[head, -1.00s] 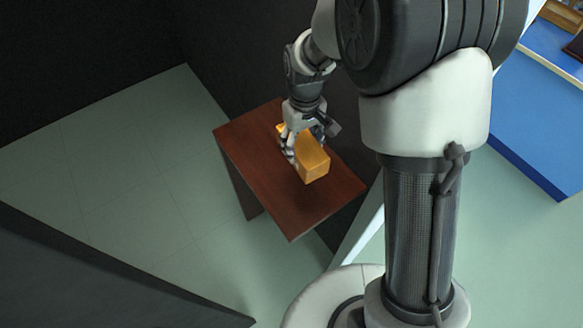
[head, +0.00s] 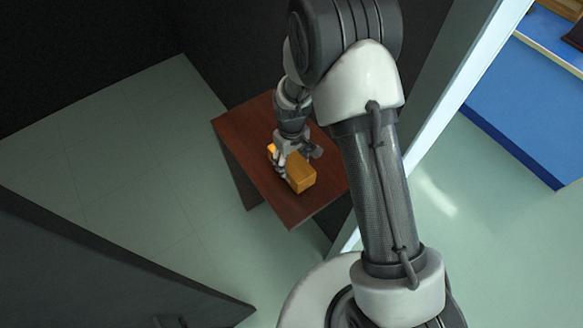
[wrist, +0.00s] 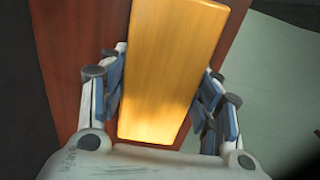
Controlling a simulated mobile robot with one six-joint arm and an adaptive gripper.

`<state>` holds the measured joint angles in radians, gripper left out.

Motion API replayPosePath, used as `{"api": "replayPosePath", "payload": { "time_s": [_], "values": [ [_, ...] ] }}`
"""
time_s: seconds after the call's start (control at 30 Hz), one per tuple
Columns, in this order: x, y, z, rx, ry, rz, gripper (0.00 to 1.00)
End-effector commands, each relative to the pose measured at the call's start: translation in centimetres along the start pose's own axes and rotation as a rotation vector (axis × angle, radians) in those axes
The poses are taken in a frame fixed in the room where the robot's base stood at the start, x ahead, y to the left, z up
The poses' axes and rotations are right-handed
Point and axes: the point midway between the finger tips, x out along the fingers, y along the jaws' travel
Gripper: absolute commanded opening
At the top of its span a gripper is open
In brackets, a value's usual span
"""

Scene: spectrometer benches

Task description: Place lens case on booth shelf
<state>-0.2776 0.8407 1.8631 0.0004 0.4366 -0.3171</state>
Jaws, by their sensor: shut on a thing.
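The lens case is a yellow-orange wooden block (head: 299,178), over the brown booth shelf (head: 240,130). My gripper (head: 286,162) is shut on the case, with its fingers on the two long sides. In the wrist view the case (wrist: 172,70) lies between the blue finger pads of my gripper (wrist: 162,98), and the shelf's brown wood (wrist: 85,35) shows on both sides of it. The case looks at or just above the shelf top; I cannot tell whether it touches. My arm hides part of the shelf's right side.
Dark booth walls (head: 90,50) stand behind and to the left of the shelf. A dark panel (head: 70,265) is at the lower left. Pale green floor (head: 130,170) is clear left of the shelf. A blue bench (head: 530,100) stands outside at the right.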

Motion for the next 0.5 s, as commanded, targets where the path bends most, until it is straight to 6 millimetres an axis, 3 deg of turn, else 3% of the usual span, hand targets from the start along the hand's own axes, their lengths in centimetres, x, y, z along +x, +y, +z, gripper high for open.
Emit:
{"api": "replayPosePath", "payload": {
  "time_s": [0.3,0.5],
  "values": [
    [4.0,0.0,0.1,0.0,-0.003,-0.001,0.24],
    [4.2,0.0,0.0,0.0,0.001,0.0,0.24]
  ]
}}
